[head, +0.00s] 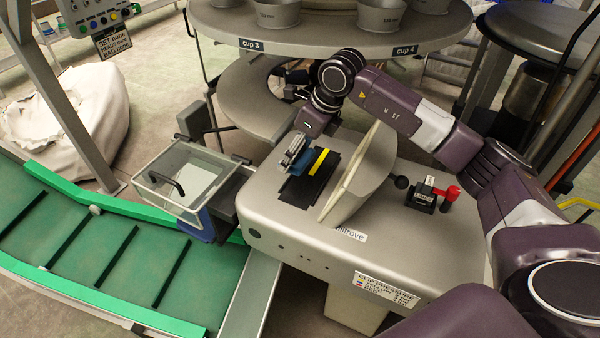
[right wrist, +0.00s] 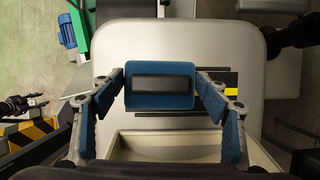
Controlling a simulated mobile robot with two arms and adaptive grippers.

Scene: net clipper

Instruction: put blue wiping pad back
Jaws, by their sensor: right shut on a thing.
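The blue wiping pad (right wrist: 160,66) has a black block-like handle (right wrist: 161,85) on its back, seen from above in the right wrist view. My right gripper (right wrist: 160,84) is shut on it, one finger at each short side. In the head view the pad (head: 303,160) shows partly behind my right gripper (head: 293,152), over the silver machine top near a dark slotted plate. I cannot tell whether the pad touches the surface. A small dark gripper shape (right wrist: 22,105) at the left of the right wrist view appears to be my left gripper; its fingers are too small to read.
A clear bin (head: 190,178) and green conveyor (head: 100,240) lie left. A round table (head: 330,25) with cups stands behind.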

